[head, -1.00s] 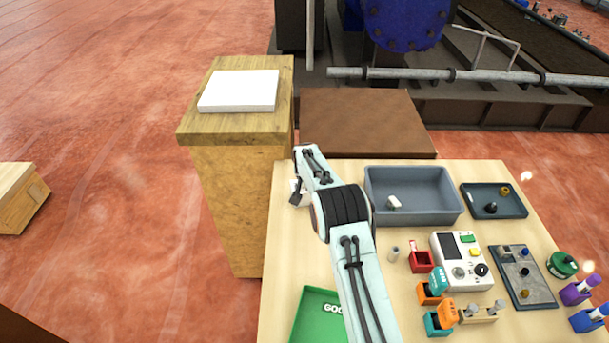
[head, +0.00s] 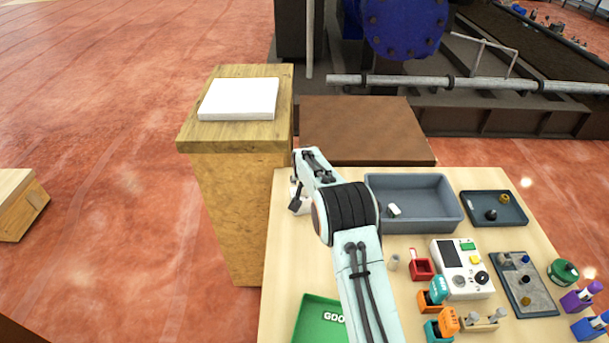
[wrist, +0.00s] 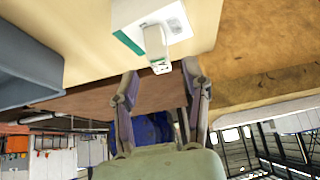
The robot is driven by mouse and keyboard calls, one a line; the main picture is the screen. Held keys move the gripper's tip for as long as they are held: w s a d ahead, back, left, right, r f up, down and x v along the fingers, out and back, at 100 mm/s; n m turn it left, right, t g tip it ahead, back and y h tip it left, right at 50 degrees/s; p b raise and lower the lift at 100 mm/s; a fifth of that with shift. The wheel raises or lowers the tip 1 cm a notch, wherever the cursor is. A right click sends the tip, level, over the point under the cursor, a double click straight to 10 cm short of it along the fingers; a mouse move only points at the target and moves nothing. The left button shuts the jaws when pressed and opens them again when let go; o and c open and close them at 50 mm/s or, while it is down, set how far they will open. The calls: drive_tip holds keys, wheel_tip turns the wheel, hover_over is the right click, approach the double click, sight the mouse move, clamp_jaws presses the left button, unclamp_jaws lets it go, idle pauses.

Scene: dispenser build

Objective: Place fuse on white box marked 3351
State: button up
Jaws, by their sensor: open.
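A white box (wrist: 128,22) with a teal edge sits on the table in the wrist view. A small pale block (wrist: 156,48) shows against it, just beyond my fingertips; it may be the fuse, but I cannot tell whether it rests on the box. No 3351 marking is readable. My gripper (wrist: 160,74) is open, its fingers apart with nothing between them. In the head view my gripper (head: 298,199) is at the table's far left corner and mostly hides a white thing there. Another small white piece (head: 394,210) lies in the grey bin (head: 440,222).
A white slab (head: 238,99) lies on a wooden pedestal (head: 228,205) left of the table. A dark tray (head: 515,221), a white meter (head: 453,256), a red holder (head: 421,269) and a green tray (head: 308,322) stand on the table. Bare tabletop (head: 285,260) shows at left.

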drive_tip(key=v, duration=0.9)
drive_tip(key=s+d+r+g, duration=0.25)
drive_tip(key=s+r, duration=0.25)
drive_tip(key=s, duration=0.6)
drive_tip(key=s+d+r+g, duration=0.1)
drive_tip(key=s+d+r, duration=0.3)
drive_tip(key=s, duration=0.7)
drive_tip(key=s+f+g, duration=0.1)
drive_tip(key=s, duration=0.9)
drive_tip(key=s+d+n+g, duration=0.1)
drive_tip(key=s+g, duration=0.1)
drive_tip(key=s, duration=0.9)
drive_tip(key=shift+d+f+y, duration=0.3)
drive_tip(key=shift+d+f, duration=0.05)
